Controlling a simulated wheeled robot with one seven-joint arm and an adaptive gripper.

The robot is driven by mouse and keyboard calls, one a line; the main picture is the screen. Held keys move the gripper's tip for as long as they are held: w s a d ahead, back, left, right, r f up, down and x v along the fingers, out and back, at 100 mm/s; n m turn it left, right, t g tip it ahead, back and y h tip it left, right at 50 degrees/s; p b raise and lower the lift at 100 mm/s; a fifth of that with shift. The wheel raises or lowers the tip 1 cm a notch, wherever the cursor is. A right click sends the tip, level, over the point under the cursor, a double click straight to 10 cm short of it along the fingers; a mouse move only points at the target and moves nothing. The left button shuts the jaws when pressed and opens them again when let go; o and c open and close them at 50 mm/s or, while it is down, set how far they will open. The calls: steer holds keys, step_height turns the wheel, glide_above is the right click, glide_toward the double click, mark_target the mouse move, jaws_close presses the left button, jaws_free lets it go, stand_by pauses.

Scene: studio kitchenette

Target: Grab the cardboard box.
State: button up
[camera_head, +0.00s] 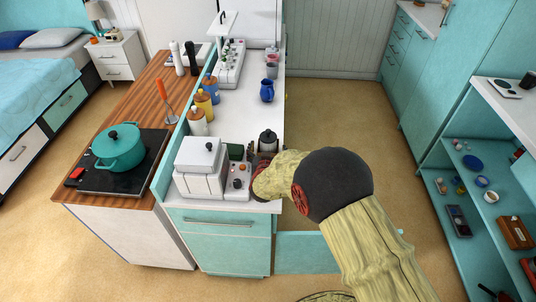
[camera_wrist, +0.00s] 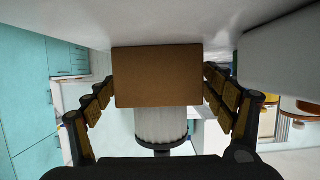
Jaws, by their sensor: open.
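The cardboard box (camera_wrist: 157,77) is a plain brown block in the middle of the wrist view, where the scene appears upside down. It rests against the white counter surface (camera_wrist: 160,22) at the top of that view. My gripper (camera_wrist: 158,84) is open, with one finger on each side of the box. The fingertips are close to its sides; whether they touch cannot be told. In the head view my arm reaches over the counter's near right corner and hides the box and most of the gripper.
A white jar with a dark lid (camera_wrist: 161,124) stands just behind the box; it shows in the head view too (camera_head: 268,143). A white box-shaped appliance (camera_head: 201,168) and a small panel with knobs (camera_head: 238,181) stand left of my arm. A blue jug (camera_head: 267,91) is farther back.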

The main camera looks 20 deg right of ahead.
steer(key=shift+c, duration=1.4)
steer(key=shift+w, duration=0.1)
steer(key=c, duration=0.9)
steer(key=shift+r, duration=0.15)
steer(key=shift+c, duration=0.2)
